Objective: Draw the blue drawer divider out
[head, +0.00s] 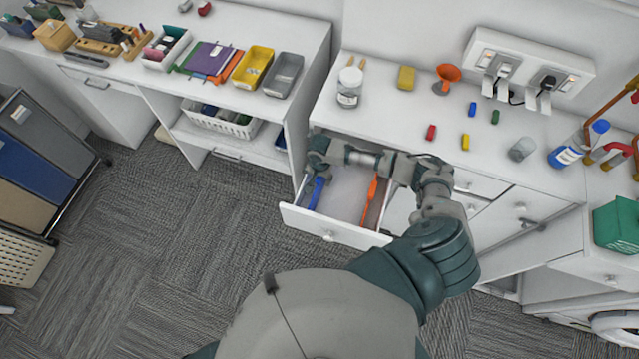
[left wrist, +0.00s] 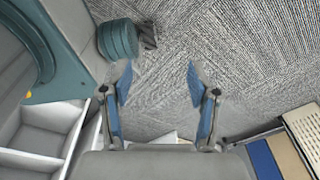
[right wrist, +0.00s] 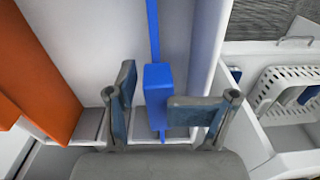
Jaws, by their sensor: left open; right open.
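The blue drawer divider (head: 317,193) stands along the left side of the open drawer (head: 350,235) in the head view. My right gripper (head: 318,165) is over the drawer's back left part, at the divider's far end. In the right wrist view, the blue divider (right wrist: 158,85) shows between the two open fingers of my right gripper (right wrist: 155,98). I cannot tell whether either finger touches it. My left gripper (left wrist: 158,78) is open and empty above the carpet in the left wrist view; the head view does not show it.
An orange divider (head: 371,190) stands at the drawer's right side. The counter above holds a jar (head: 350,88), a yellow block (head: 406,78), an orange funnel (head: 447,76) and small blocks. A white basket (head: 222,120) sits on the left shelf. The carpet before the drawer is clear.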

